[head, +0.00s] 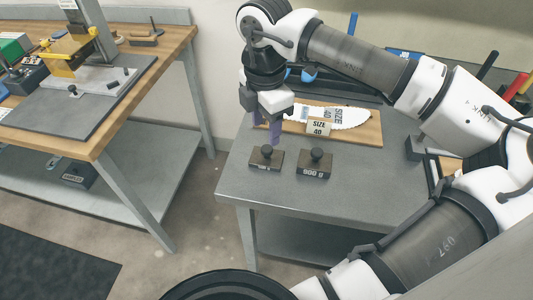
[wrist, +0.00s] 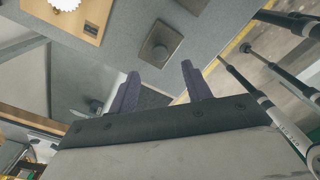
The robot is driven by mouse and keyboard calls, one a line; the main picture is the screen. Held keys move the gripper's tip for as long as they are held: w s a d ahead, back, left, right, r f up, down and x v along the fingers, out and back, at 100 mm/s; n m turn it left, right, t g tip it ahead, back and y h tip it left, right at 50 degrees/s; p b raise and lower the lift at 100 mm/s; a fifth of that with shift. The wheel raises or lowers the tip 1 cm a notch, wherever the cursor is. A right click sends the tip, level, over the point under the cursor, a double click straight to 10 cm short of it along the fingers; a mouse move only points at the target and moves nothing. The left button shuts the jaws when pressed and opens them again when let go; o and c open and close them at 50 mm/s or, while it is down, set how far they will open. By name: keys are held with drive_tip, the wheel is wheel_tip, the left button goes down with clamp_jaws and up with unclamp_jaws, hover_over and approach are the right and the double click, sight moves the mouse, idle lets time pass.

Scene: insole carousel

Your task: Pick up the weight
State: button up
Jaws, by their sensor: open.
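Two dark block weights with round black knobs stand on the grey table. The left weight (head: 266,159) has a label too small to read. The right weight (head: 315,164) has a label that seems to read 900 g. My gripper (head: 267,128) hangs above and slightly behind the left weight, its purple fingers apart and empty. In the wrist view my gripper (wrist: 158,75) is also open, with one block weight (wrist: 161,43) beyond the fingertips, not between them. I cannot tell which of the two weights that is.
A wooden board (head: 366,132) with a white insole (head: 345,116) and a SIZE 40 card (head: 319,128) lies behind the weights. The grey table (head: 285,190) is clear in front of them. A wooden bench (head: 128,103) with tools stands at left, across a gap.

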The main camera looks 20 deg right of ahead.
sight(267, 148)
drive_tip(key=shift+d+f+p, duration=0.15)
drive_tip(key=shift+f+p, duration=0.8)
drive_tip(key=shift+f, duration=2.2)
drive_tip(key=shift+c, duration=0.3)
clamp_jaws()
